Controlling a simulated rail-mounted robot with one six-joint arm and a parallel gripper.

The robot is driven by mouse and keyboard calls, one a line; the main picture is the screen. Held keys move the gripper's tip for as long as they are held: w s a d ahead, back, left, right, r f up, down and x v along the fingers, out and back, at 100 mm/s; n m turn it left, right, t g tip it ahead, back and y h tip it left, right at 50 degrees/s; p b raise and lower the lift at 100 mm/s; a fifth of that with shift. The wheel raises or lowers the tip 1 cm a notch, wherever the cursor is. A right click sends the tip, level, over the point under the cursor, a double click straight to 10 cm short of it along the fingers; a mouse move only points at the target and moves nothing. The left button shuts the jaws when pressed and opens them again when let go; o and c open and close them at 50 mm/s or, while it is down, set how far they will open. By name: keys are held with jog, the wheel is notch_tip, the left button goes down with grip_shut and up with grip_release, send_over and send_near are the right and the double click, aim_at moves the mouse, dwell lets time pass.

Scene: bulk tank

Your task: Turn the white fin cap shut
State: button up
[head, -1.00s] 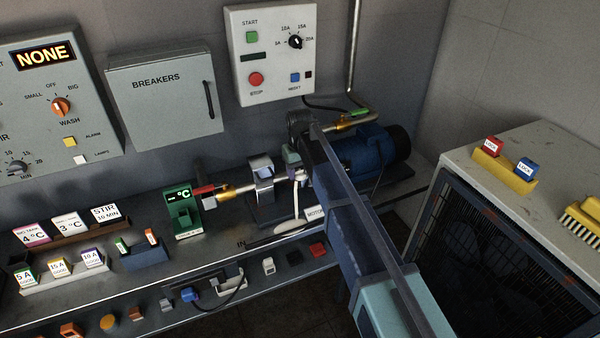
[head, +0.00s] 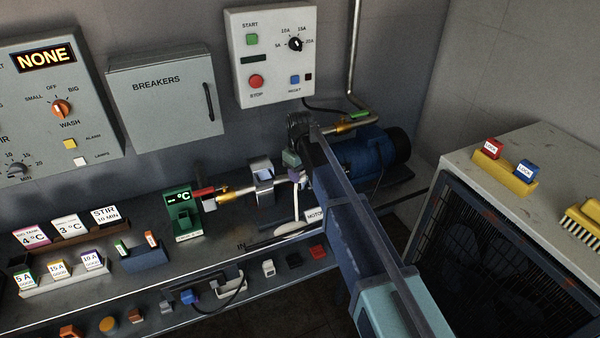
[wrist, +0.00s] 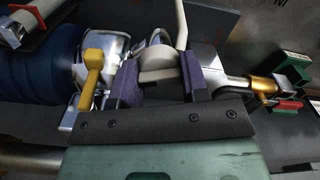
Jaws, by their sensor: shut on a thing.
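In the wrist view, my gripper (wrist: 161,82) has its two purple jaws on either side of a white, rounded piece, which I take for the white fin cap (wrist: 158,76), and is shut on it. The cap sits on the pump's metal fittings, between the blue motor and the brass pipe end. Its far side and its seat are hidden by the jaws. In the head view, my gripper (head: 293,166) reaches down to the pump, and my arm hides much of it. The cap cannot be made out there.
A yellow lever (wrist: 92,72) stands close beside one jaw. A white curved tube (wrist: 181,25) rises close behind the cap. The blue motor (head: 372,155), a steel block (head: 262,178) and a green temperature display (head: 183,213) stand along the bench. The wall panel (head: 270,55) is behind.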

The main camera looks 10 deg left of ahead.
jog(key=n, duration=1.4)
dwell(0.6)
jog(key=o, duration=0.9)
jog(key=shift+r, duration=0.1)
notch_tip(320, 180, up, 10)
jog(key=p, duration=1)
jog(key=shift+r+p, duration=0.25)
jog(key=shift+p, duration=0.15)
